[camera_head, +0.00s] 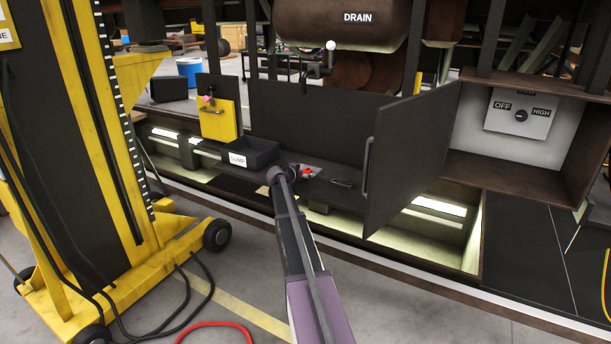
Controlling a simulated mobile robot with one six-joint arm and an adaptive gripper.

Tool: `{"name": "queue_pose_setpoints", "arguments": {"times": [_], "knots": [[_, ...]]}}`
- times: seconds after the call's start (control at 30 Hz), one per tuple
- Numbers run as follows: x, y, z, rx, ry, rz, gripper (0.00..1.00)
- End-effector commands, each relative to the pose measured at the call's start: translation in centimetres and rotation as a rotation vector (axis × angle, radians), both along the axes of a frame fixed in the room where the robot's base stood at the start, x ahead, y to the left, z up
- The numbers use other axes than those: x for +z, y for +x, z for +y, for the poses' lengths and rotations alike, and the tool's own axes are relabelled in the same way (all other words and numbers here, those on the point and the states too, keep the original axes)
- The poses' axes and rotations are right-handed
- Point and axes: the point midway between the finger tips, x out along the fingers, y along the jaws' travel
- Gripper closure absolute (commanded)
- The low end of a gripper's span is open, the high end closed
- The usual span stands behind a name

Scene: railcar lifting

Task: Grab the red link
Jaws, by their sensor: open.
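A small red object (307,171), which looks like the red link, lies on the dark shelf (325,177) under the railcar. It is small in the picture, so its exact shape is hard to tell. My arm reaches up from the bottom middle to this shelf. My gripper (296,172) is at the arm's far end, just left of the red link, and partly hidden by my own wrist. It is open; I cannot tell whether it touches the red link.
A dark bin (249,153) labelled DUMP sits left of my gripper. A dark tool (342,183) lies to the right. An open cabinet door (412,155) stands right of the shelf. A yellow lifting jack (95,150) fills the left. A red hose (215,325) lies on the floor.

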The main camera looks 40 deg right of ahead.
Motion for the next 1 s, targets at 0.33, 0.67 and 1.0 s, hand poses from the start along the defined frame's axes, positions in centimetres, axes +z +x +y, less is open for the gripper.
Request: {"name": "queue_pose_setpoints", "arguments": {"times": [0.33, 0.67, 1.0], "knots": [[-0.01, 0.00, 0.02, 0.000, 0.000, 0.000, 0.74], [0.00, 0.01, 0.02, 0.000, 0.000, 0.000, 1.00], [0.71, -0.12, 0.27, 0.000, 0.000, 0.000, 1.00]]}}
